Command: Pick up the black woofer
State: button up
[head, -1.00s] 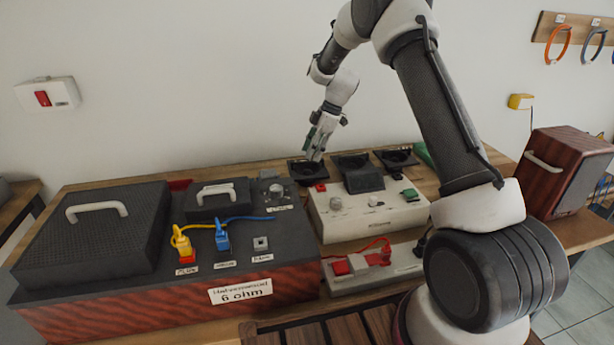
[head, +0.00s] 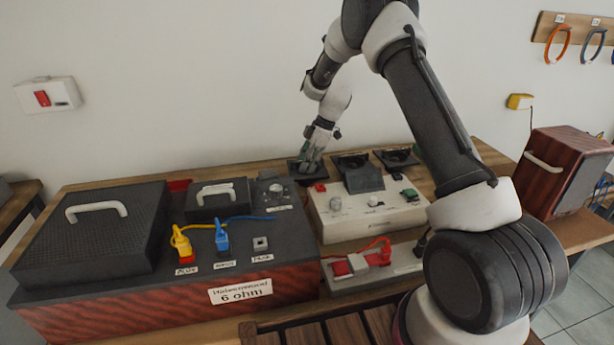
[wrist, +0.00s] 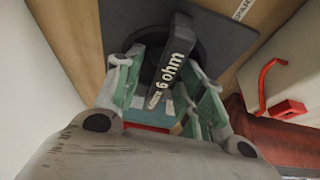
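Gaps seem to show between fingers and bar; I cannot tell whether either touches.
Two more black woofers (head: 351,161) (head: 397,158) lie to the right, behind a white control box (head: 375,219). A large dark speaker box marked "6 ohm" (head: 120,318) fills the left of the table. A wooden speaker (head: 548,170) stands at the right. The wall is close behind.

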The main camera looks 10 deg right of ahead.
grip_shut()
jog(key=shift+r, duration=0.1)
notch_tip(320, 180, up, 11)
dwell(0.7)
